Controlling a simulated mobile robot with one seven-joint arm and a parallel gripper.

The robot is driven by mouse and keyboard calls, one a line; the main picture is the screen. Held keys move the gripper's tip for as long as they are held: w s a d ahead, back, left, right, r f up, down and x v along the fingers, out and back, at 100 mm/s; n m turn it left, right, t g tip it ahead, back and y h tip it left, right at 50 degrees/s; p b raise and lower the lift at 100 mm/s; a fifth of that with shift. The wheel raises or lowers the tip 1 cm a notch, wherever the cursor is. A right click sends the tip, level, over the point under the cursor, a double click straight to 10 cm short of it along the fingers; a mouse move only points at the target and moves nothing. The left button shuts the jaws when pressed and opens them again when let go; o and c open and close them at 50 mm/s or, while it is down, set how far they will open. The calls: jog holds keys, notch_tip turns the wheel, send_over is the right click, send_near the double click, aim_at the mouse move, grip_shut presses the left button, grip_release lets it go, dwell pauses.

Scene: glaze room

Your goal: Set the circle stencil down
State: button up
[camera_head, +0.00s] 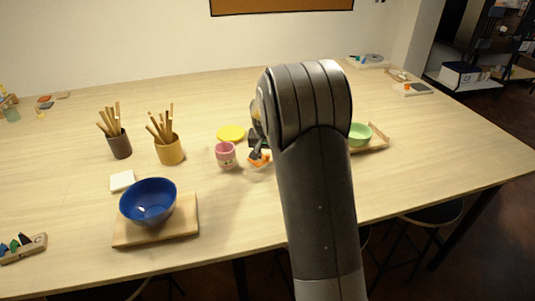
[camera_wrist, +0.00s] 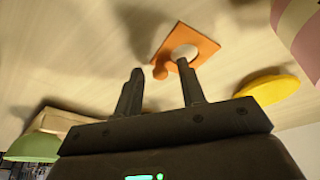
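The circle stencil is a flat orange square (camera_wrist: 204,45) with a round hole and a small knob at one corner, seen in the wrist view just beyond my fingertips. My gripper (camera_wrist: 160,66) is open, its two fingers apart with a clear gap. The knob lies in line with the gap, nearer the right finger, and I see no finger closed on it. In the head view, my gripper (camera_head: 257,152) is partly hidden by my arm, and the orange stencil (camera_head: 261,160) shows right below it. Whether the stencil lies flat on the table (camera_head: 220,200) is hard to tell.
A pink cup (camera_head: 226,155) stands close left of my gripper, with a yellow disc (camera_head: 231,133) behind it. A green bowl (camera_head: 359,134) and wooden tray (camera_head: 378,140) are to the right. A blue bowl (camera_head: 148,201) on a board (camera_head: 186,220) is at front left.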

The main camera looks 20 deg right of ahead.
jog(key=v, duration=1.1)
jog(key=s+a+r+n, duration=0.1)
jog(key=s+r, duration=0.6)
jog(key=s, duration=0.3)
jog(key=s+a+f+n+t+y, duration=0.1)
jog(key=s+a+n+t, duration=0.1)
jog(key=s, duration=2.3)
jog(key=shift+s+a+f+n, duration=0.2)
jog(key=shift+a+n, duration=0.4)
jog(key=shift+n, duration=0.2)
